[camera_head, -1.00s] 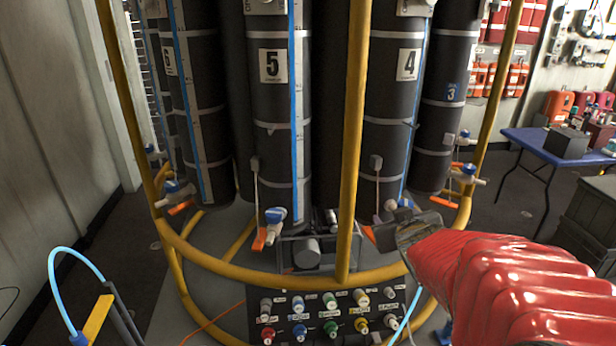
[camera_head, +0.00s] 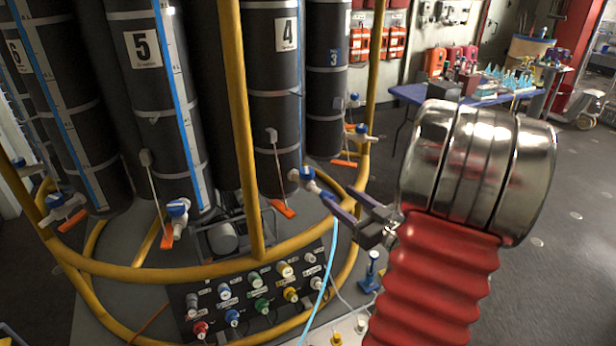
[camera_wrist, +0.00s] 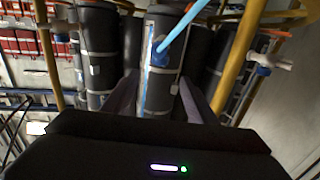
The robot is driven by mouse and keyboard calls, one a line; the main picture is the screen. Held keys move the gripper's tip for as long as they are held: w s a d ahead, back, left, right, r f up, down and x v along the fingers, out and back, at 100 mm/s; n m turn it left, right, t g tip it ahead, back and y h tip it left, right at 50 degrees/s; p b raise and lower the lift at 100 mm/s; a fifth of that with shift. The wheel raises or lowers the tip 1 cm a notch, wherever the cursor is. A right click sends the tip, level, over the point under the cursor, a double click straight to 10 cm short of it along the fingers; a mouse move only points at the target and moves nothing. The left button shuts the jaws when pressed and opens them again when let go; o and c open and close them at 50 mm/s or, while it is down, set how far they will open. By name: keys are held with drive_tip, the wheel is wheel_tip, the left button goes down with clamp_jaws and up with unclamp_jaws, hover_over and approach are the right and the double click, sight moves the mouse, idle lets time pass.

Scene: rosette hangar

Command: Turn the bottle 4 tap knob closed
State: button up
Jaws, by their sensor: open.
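Bottle 4 (camera_head: 273,110) is a tall black cylinder with a white "4" label and a blue strip. Its tap knob (camera_head: 307,173), blue on a pale valve body, sits at the bottle's lower right. My gripper (camera_head: 338,196) is open, its two dark fingers pointing up and left, with the tips just to the lower right of the knob. I cannot tell whether they touch the tap. In the wrist view a blue knob (camera_wrist: 160,57) shows ahead, between the directions of the two spread fingers (camera_wrist: 158,98). Nothing is held.
A yellow tubular frame (camera_head: 239,120) rings the bottles, with an upright left of the tap. A valve panel (camera_head: 255,296) lies below. A light-blue hose (camera_head: 325,265) runs below the tap. Bottle 5 (camera_head: 145,100) stands left. A blue table (camera_head: 410,93) is behind.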

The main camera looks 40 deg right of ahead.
sight(311, 176)
idle(0.3)
drive_tip(key=w, duration=0.4)
drive_tip(key=w+d, duration=0.1)
drive_tip(key=w, duration=0.8)
drive_tip(key=shift+w+d, duration=0.2)
drive_tip(key=shift+w, duration=0.2)
drive_tip(key=shift+c, duration=0.6)
drive_tip(key=c, duration=0.9)
